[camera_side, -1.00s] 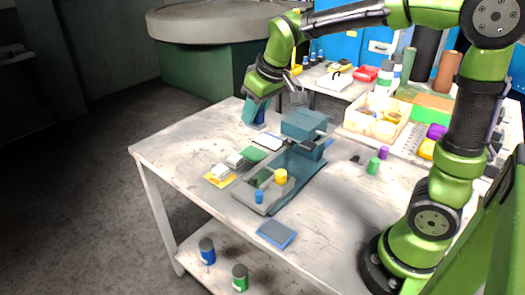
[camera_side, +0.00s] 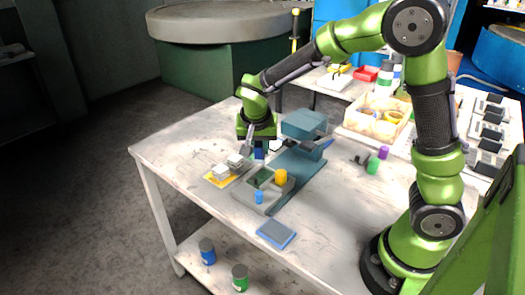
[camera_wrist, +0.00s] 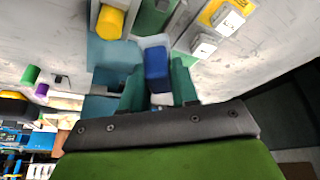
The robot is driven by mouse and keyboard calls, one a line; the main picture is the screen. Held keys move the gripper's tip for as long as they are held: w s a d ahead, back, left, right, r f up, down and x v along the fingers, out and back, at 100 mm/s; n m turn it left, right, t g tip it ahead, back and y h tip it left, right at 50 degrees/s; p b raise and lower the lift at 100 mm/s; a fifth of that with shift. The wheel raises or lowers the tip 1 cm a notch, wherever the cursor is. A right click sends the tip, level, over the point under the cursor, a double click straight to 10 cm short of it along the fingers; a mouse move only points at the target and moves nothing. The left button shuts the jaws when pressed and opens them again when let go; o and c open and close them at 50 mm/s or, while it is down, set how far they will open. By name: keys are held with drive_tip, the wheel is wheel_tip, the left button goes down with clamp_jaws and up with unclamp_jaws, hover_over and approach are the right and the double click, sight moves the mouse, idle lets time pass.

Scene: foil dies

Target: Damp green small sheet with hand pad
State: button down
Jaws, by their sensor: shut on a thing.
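My gripper (camera_wrist: 158,88) points down over the table, its teal fingers shut on a blue block-like hand pad (camera_wrist: 156,68). In the side view the pad (camera_side: 260,151) shows below the gripper (camera_side: 258,142), low over the spot behind the grey tray. The loose green sheet seen there earlier is now hidden by the gripper and pad; I cannot tell whether the pad touches it. A green patch (camera_side: 262,178) lies in the grey tray (camera_side: 246,194), and a green patch also shows ahead of the pad in the wrist view (camera_wrist: 152,18).
A teal press (camera_side: 304,124) is close on the right. White blocks (camera_side: 222,170) sit on a yellow sheet (camera_side: 217,181) at left. A blue flat pad (camera_side: 276,234) lies in front; table around it is clear.

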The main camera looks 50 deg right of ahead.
drive_tip(key=m, duration=0.1)
drive_tip(key=d+m+g, duration=0.1)
drive_tip(key=shift+f+m+h, duration=0.3)
drive_tip(key=shift+f, duration=0.1)
drive_tip(key=shift+d+m+g, duration=0.35)
drive_tip(key=shift+m+g, duration=0.05)
drive_tip(key=shift+m, duration=0.6)
drive_tip(key=shift+d+r+m+g, duration=0.15)
drive_tip(key=shift+m+g, duration=0.15)
drive_tip(key=shift+m, duration=1)
drive_tip(key=shift+f, duration=3.05)
drive_tip(key=shift+f, duration=0.3)
drive_tip(key=shift+s, duration=0.45)
drive_tip(key=shift+w+g, duration=0.15)
drive_tip(key=shift+g, duration=0.15)
drive_tip(key=shift+w, duration=0.6)
